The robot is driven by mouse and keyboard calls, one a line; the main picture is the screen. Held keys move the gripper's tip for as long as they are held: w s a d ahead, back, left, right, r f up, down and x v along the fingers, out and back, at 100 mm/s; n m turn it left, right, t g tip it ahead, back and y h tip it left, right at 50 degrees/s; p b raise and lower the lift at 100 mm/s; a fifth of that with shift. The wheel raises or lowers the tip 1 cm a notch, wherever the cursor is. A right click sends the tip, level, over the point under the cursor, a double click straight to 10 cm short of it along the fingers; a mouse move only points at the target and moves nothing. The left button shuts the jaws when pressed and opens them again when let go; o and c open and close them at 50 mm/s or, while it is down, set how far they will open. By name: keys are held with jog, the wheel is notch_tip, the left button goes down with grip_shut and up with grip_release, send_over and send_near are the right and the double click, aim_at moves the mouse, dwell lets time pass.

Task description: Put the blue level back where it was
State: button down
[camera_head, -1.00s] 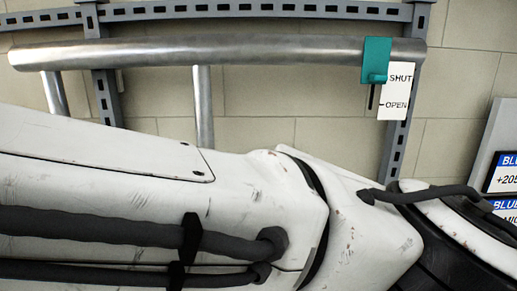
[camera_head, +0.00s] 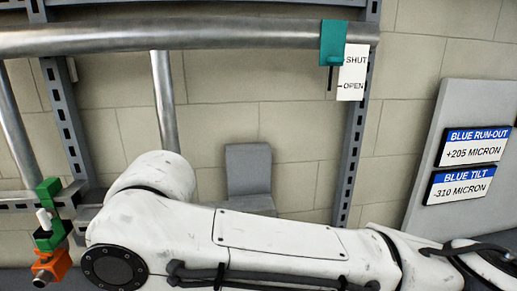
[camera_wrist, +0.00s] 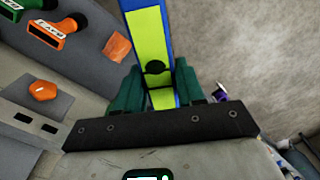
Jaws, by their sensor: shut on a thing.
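The level (camera_wrist: 150,40) shows in the wrist view as a long bar with a yellow-green face, blue edges and a dark round part near my fingers. My gripper (camera_wrist: 158,88) has green fingers on both sides of the level and is shut on it. The level runs from between the fingers out past the top edge of the wrist view, so its far end is hidden. In the head view my arm crosses the lower part, and neither my gripper nor the level shows.
In the wrist view, orange (camera_wrist: 55,33) and green (camera_wrist: 25,8) labelled pieces lie at upper left, with orange blocks (camera_wrist: 117,46) nearby. The head view shows a pipe (camera_head: 200,37), teal slider (camera_head: 333,42) by SHUT, reading panel (camera_head: 440,140), grey block (camera_head: 249,170) and green-orange fitting (camera_head: 48,240).

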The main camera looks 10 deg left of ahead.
jog(key=w+d+f+m+b, duration=0.1)
jog(key=w+d+f+m, duration=0.3)
jog(key=d+f, duration=0.6)
jog(key=w+d+f+m+b, duration=0.1)
jog(key=w+d+f+m, duration=0.25)
jog(key=d+f, duration=0.55)
jog(key=s+d+f+m+b, duration=0.1)
jog(key=s+d+f+m, duration=0.1)
jog(key=d+f, duration=0.5)
jog(key=s+d+f+m, duration=0.2)
jog(key=d+f+m, duration=0.2)
jog(key=d+f, duration=0.4)
jog(key=shift+s+d+f+b, duration=0.15)
jog(key=shift+s+f+b, duration=0.25)
jog(key=shift+f, duration=1.2)
